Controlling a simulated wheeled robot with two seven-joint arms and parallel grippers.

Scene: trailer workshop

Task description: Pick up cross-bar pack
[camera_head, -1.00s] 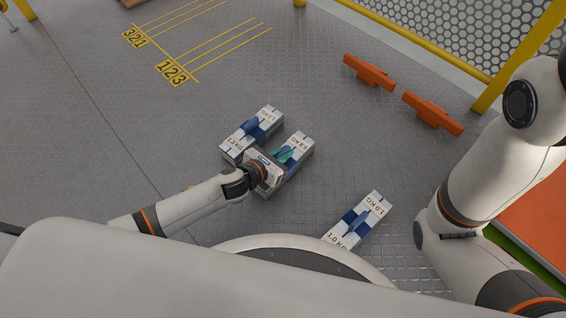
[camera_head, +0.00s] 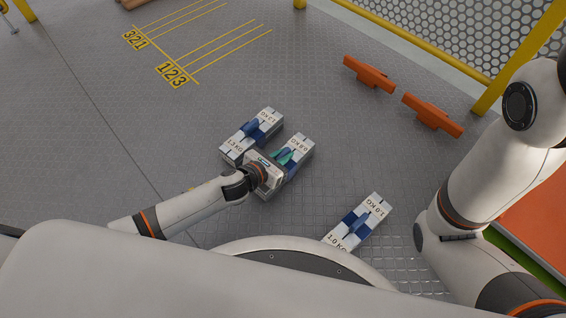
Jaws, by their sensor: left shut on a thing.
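Three white-and-blue packs lie on the grey floor. The middle pack (camera_head: 300,146) has a teal-and-blue band, and my left gripper (camera_head: 279,164) is shut on it from above. The gripper hides its lower-left part, including the fingertips. Another pack (camera_head: 238,146), marked 1.3 KG, lies close beside it on the left. A third pack (camera_head: 373,207), marked 1.0 KG, lies apart at the lower right, its near end partly hidden by my body. I cannot tell from the labels which one is the cross-bar pack. My right arm is at the right, but its gripper is out of view.
Two orange brackets (camera_head: 369,73) (camera_head: 433,115) lie at the upper right by a yellow rail (camera_head: 420,37). Yellow floor lines (camera_head: 225,47) with numbers are at the upper left. An orange surface (camera_head: 545,225) is at the right edge. The left floor is clear.

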